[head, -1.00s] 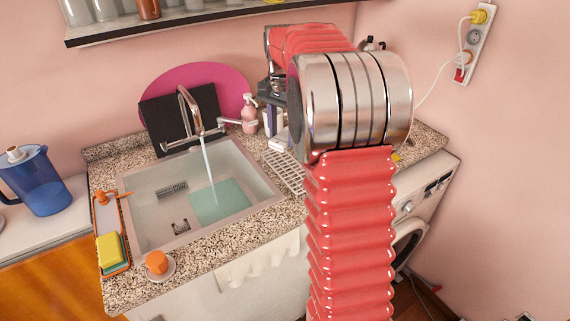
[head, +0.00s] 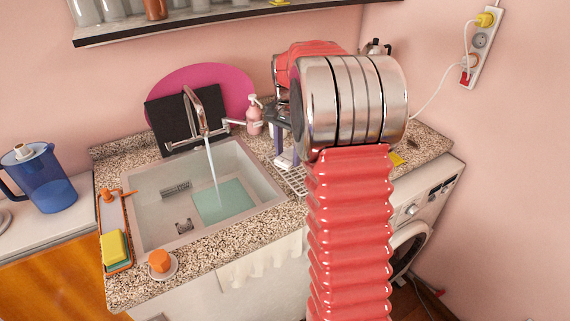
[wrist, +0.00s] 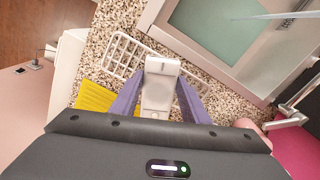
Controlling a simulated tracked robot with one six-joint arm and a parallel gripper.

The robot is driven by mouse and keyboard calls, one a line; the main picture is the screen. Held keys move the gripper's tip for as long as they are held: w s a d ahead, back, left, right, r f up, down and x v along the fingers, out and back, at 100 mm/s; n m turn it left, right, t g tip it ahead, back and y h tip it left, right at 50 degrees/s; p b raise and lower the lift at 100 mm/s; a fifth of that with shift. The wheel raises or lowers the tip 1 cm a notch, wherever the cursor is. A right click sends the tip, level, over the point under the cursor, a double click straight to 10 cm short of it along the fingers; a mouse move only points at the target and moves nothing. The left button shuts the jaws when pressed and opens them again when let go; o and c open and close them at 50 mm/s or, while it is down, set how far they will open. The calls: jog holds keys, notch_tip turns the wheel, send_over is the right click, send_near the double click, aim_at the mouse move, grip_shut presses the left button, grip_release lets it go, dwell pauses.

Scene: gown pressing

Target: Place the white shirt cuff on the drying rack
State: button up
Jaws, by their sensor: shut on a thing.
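The white shirt cuff (wrist: 160,88) is between the purple fingers of my gripper (wrist: 159,100) in the wrist view. My gripper is shut on it, with its far end pointing toward the rack and sink. The drying rack (wrist: 122,52), a white wire grid, lies on the speckled counter beside the sink. The cuff overlaps the rack's edge in this view; I cannot tell whether they touch. In the head view my gripper (head: 286,158) is low over the far part of the drying rack (head: 294,181). The cuff is not clear there, and my arm hides part of the rack.
The sink (head: 150,215) with running water lies left of the rack. A pink soap bottle (head: 254,118) stands behind. A yellow cloth (wrist: 95,96) lies on the counter near the rack. A washing machine (head: 420,205) stands at right.

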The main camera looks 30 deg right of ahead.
aim_at(288, 156)
jog(key=shift+f, duration=1.85)
jog(key=o, duration=1)
jog(key=shift+f, duration=0.1)
notch_tip(288, 156, up, 12)
jog(key=shift+r, duration=0.1)
